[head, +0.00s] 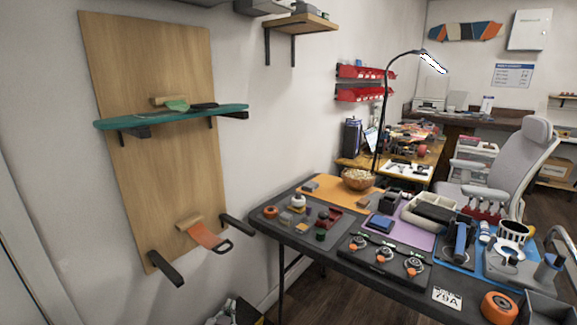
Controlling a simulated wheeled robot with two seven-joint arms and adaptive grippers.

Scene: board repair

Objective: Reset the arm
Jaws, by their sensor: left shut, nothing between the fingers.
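The rest of my left arm is cut off by the frame. My right gripper is not in view.
A dark worktable (345,264) fills the lower right, crowded with wheels, tools and trays. A wooden panel (150,200) with a teal board (172,117) on brackets stands against the left wall. A grey chair (507,160) is behind the table. The space before the panel looks free.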

